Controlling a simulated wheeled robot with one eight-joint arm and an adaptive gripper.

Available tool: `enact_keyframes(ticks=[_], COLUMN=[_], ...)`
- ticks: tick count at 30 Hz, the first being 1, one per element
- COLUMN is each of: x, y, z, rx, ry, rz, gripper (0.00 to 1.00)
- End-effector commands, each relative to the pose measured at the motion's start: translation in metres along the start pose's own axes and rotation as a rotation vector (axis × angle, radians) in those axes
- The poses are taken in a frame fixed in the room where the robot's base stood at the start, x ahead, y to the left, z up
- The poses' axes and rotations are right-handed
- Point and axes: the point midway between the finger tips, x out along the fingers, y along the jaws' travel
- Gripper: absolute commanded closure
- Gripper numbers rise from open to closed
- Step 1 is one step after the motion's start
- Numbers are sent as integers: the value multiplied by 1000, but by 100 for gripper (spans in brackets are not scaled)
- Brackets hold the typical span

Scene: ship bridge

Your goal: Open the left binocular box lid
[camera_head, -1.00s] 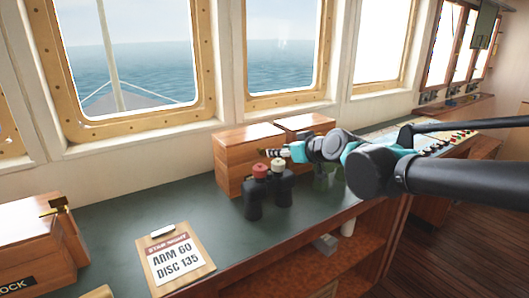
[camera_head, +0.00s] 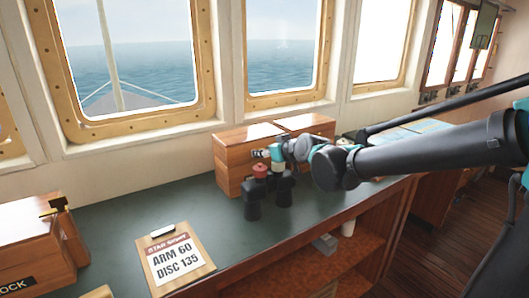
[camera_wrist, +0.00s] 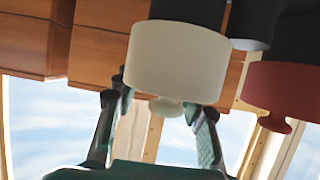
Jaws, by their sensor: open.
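Two wooden boxes stand side by side on the green counter by the window. The left box (camera_head: 234,165) has its lid (camera_head: 248,134) lying shut on top; the right box's lid (camera_head: 305,122) is also shut. Dark binoculars (camera_head: 254,201) stand upright in front, with a red cap (camera_head: 261,170). My gripper (camera_head: 262,153) is above the binoculars, before the left box's front, partly covering it. In the wrist view my open fingers (camera_wrist: 157,95) show behind a pale knobbed cap (camera_wrist: 178,62), with the red cap (camera_wrist: 285,90) beside it. I cannot tell whether they touch.
A clipboard (camera_head: 174,256) lies on the counter (camera_head: 125,215) to the left, near a wooden box with a brass latch (camera_head: 35,245). The counter between is clear. Windows rise behind the boxes. Open shelves lie below the counter edge.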

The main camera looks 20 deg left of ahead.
Motion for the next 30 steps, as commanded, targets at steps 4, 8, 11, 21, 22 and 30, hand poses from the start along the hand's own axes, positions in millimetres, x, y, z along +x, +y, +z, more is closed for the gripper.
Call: enact_keyframes(ticks=[4,8,11,21,22,30], x=[0,0,0,0,0,0], y=[0,0,0,0,0,0], z=[0,0,0,0,0,-3], rx=[0,0,0,0,0,-1], ry=[0,0,0,0,0,-13], rz=[0,0,0,0,0,0], gripper=[59,67,79,100,100,100])
